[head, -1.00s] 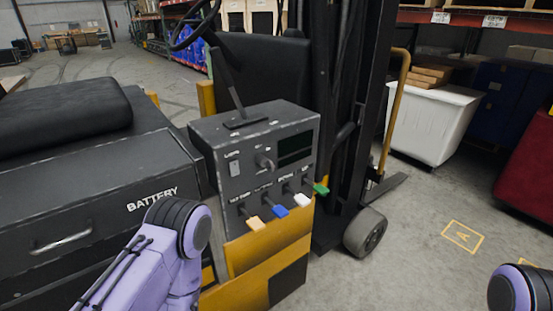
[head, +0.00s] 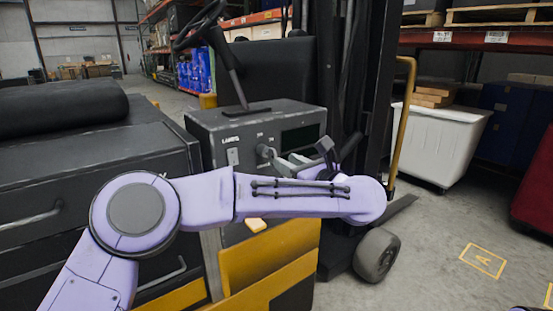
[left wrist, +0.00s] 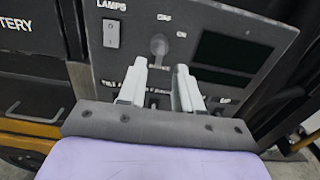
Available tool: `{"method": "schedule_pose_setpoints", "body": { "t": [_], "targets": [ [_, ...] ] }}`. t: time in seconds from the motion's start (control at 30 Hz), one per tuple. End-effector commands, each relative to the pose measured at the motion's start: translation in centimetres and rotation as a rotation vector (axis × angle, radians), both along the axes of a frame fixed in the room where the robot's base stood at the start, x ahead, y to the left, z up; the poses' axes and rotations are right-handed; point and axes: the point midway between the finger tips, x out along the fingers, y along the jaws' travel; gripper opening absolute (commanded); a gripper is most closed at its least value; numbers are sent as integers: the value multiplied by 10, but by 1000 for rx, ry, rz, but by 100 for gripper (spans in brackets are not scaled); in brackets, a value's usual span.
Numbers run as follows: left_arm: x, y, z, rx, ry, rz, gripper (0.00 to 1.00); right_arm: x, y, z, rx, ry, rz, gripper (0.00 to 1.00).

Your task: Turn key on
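The key (head: 264,152) is a grey knob on the dark control panel (head: 232,138) of the forklift. In the left wrist view the key (left wrist: 159,46) stands between the OFF and ON labels, right of the LAMPS switch (left wrist: 111,34). My left gripper (head: 278,163) is at the panel, just below and right of the key in the head view. In the left wrist view the left gripper (left wrist: 161,67) is open, with an empty gap between its pale fingers. The key lies just beyond the fingertips, lined up with the gap. My right gripper is out of view.
My left arm hides most of the levers under the panel; an orange lever knob (head: 256,224) shows below it. A dark display (left wrist: 232,52) sits right of the key. The mast (head: 350,80) and a white bin (head: 442,140) stand to the right.

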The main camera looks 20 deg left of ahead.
Motion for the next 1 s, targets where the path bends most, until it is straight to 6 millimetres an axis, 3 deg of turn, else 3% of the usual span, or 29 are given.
{"method": "schedule_pose_setpoints", "body": {
  "t": [0.23, 0.6, 0.7, 1.0],
  "targets": [
    [29, 37, 1, 2, 3, 0, 34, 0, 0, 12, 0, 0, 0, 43],
    [35, 45, -1, 6, 3, -3, 34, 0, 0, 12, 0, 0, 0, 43],
    [35, 44, -1, 7, 4, -3, 2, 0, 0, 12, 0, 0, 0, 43],
    [35, 44, -1, 13, 12, -3, 0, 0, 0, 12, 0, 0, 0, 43]
  ]
}}
